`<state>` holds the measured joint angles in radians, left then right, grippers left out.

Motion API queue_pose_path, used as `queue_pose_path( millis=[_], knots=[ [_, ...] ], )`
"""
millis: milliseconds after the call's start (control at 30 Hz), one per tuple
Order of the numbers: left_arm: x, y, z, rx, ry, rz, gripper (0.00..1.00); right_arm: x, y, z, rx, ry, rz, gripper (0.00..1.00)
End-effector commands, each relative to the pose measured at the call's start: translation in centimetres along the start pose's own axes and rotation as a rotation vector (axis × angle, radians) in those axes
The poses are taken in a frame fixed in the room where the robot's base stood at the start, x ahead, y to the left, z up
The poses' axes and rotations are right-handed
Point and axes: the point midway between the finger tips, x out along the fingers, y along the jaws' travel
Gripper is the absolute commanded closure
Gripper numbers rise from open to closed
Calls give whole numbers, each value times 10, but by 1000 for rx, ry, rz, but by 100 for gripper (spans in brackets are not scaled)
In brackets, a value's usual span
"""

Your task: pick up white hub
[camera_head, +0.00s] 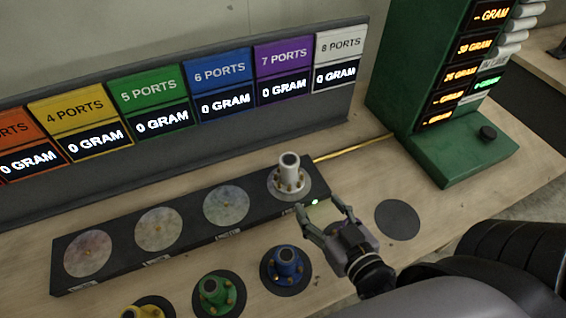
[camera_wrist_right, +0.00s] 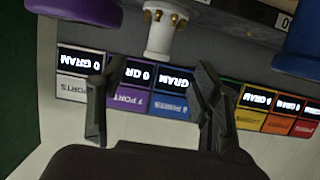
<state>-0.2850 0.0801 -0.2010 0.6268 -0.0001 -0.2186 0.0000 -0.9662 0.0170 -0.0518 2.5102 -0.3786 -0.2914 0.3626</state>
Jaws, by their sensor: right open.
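The white hub (camera_head: 289,178) stands upright on the right-end pad of the long black strip with round pads (camera_head: 160,229). It has brass-coloured studs around its base. It also shows in the right wrist view (camera_wrist_right: 160,32), at the top middle, beyond the fingertips. My right gripper (camera_head: 319,204) is open and empty. Its fingers point toward the white hub from the front right, with a small gap between them and it. In the right wrist view the two fingers (camera_wrist_right: 152,75) are spread apart with nothing between them. My left gripper is not in view.
Blue (camera_head: 287,265), green (camera_head: 216,294) and yellow (camera_head: 148,308) hubs stand on dark discs in front of the strip. An empty dark disc (camera_head: 397,219) lies right of my gripper. Port signs (camera_head: 222,84) stand behind. A green display box (camera_head: 460,135) stands at the right.

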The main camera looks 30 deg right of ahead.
Motion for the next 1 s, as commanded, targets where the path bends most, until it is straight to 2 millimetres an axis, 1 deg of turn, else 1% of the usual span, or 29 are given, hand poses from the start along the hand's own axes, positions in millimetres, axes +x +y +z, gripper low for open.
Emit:
queue_pose_path(
  millis=[33,100,167,300,367,500,600,700,800,867,1000],
  knots=[
    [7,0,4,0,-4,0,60,9,0,2,-2,7,-3,41],
    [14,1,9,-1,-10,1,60,21,0,2,-2,8,-3,41],
    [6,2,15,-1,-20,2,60,30,0,-2,-2,5,-2,41],
    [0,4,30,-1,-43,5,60,56,0,-3,-1,5,-2,41],
    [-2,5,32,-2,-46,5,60,68,0,-4,-2,4,-1,41],
    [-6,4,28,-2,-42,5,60,94,0,-3,-1,4,-1,41],
    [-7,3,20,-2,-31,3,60,107,0,-2,-1,2,-1,41],
    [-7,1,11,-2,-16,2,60,114,0,-1,-1,1,-1,41],
    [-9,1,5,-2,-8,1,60,120,-1,-2,-1,0,-1,41],
    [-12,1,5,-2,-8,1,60,127,-1,-4,-1,2,-1,41],
    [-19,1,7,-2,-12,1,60,149,-2,-8,-2,1,0,41]
  ],
)
